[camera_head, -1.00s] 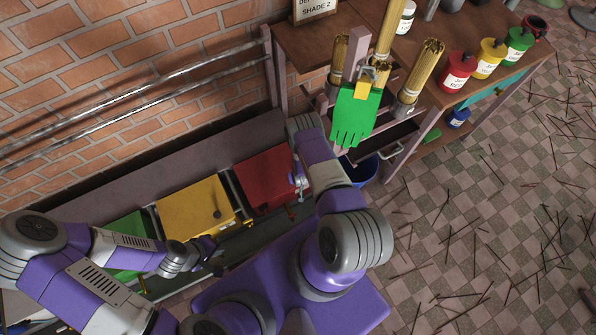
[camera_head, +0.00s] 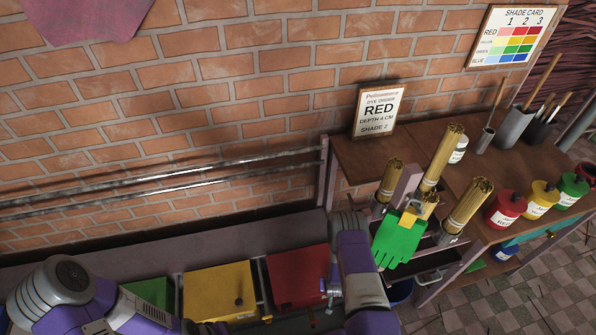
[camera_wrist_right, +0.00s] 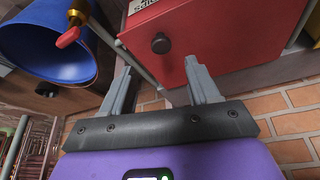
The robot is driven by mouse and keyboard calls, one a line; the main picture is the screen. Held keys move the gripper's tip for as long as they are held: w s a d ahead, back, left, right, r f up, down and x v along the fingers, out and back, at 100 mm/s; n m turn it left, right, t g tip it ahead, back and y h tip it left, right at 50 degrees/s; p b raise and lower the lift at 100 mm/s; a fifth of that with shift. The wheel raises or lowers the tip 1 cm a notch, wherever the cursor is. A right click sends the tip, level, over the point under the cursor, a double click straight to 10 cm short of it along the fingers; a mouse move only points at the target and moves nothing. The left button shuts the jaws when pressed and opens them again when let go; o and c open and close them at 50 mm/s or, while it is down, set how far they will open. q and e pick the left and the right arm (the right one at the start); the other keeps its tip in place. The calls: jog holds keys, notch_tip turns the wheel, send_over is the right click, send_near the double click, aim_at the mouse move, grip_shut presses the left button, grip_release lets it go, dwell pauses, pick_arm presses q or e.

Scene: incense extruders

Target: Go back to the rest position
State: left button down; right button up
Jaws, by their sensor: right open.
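My right gripper (camera_head: 330,290) hangs beside the right edge of the red box lid (camera_head: 297,277) in the head view. In the right wrist view, its two fingers (camera_wrist_right: 160,88) are spread with nothing between them. The red box (camera_wrist_right: 225,40) with a dark knob lies beyond the fingertips there. My left gripper (camera_head: 205,328) is at the bottom edge of the head view, just below the yellow box lid (camera_head: 219,292). It is small and partly cut off, so its jaws cannot be made out.
A blue bucket (camera_wrist_right: 40,45) is close on the left in the wrist view. A green glove (camera_head: 398,240) hangs by bundles of sticks (camera_head: 468,205). The workbench (camera_head: 365,155) carries red, yellow and green jars. A sign reading RED (camera_head: 378,110) stands by the brick wall.

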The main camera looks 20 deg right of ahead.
jog(key=s+a+r+n+g+y, duration=0.1)
jog(key=s+a+r+y, duration=0.2)
jog(key=a+r, duration=0.7)
jog(key=s+a+r+n+g+y, duration=0.1)
jog(key=s+a+r+g+y, duration=0.1)
jog(key=s+a+r, duration=0.5)
jog(key=a+r+y, duration=0.1)
jog(key=a+r, duration=0.2)
jog(key=r, duration=0.2)
jog(key=shift+s, duration=0.3)
